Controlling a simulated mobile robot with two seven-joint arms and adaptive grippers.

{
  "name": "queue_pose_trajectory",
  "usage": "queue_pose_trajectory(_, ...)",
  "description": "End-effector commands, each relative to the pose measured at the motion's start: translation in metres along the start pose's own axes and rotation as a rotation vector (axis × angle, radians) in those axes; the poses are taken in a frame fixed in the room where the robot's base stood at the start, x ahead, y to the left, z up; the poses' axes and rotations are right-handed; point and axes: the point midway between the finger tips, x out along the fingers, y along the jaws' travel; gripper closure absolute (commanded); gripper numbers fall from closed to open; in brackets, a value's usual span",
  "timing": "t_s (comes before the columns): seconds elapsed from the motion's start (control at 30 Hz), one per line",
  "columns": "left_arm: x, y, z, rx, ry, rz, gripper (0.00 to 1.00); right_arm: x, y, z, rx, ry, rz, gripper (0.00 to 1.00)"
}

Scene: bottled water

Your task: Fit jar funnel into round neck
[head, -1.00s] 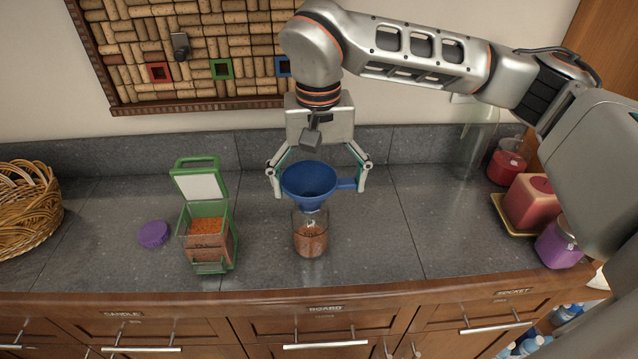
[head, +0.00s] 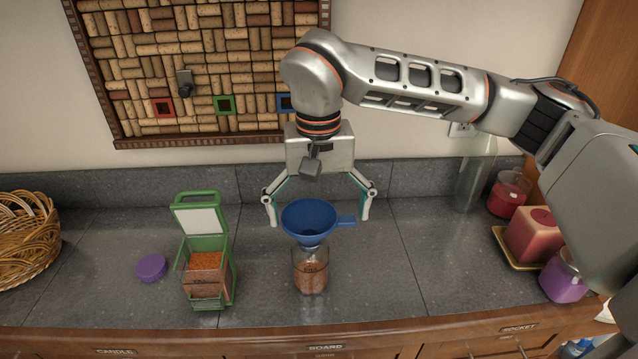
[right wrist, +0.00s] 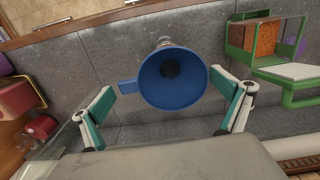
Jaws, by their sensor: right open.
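The blue jar funnel (head: 309,216) sits upright on the mouth of a clear glass jar (head: 311,272) partly filled with orange-brown grains. The funnel's spout and the jar's neck are mostly hidden under its cone. Its short handle points right. My right gripper (head: 319,220) is open, its fingers spread on either side of the funnel, with gaps to it. In the right wrist view the funnel (right wrist: 172,80) is between the open fingers (right wrist: 164,84), touching neither, its handle near the left one. My left gripper is not in view.
A green-framed container (head: 207,262) of orange grains with its lid raised stands left of the jar. A purple lid (head: 151,268) lies further left, near a wicker basket (head: 25,240). Red and purple candles (head: 533,235) stand at the right. The counter between jar and candles is clear.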

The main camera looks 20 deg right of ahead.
Motion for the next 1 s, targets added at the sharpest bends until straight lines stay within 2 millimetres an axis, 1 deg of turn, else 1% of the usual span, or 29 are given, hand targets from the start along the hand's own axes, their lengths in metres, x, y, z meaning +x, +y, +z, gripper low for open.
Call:
queue_pose_trajectory(0.03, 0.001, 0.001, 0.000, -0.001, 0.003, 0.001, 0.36, -0.009, 0.000, -0.001, 0.001, 0.005, -0.001, 0.00)
queue_pose_trajectory(0.3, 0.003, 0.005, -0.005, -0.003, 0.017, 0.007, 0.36, -0.062, -0.001, -0.001, 0.000, 0.006, -0.002, 0.00)
queue_pose_trajectory(0.5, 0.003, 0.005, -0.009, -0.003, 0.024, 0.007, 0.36, -0.091, 0.000, 0.000, 0.001, 0.003, 0.000, 0.00)
queue_pose_trajectory(0.6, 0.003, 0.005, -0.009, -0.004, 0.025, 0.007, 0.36, -0.099, 0.000, -0.001, 0.001, 0.003, -0.001, 0.00)
queue_pose_trajectory(0.7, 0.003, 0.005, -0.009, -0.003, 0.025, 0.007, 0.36, -0.103, 0.000, 0.000, 0.001, 0.001, 0.000, 0.00)
queue_pose_trajectory(1.0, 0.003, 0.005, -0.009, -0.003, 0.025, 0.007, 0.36, -0.104, 0.000, 0.000, 0.000, 0.000, 0.000, 0.00)
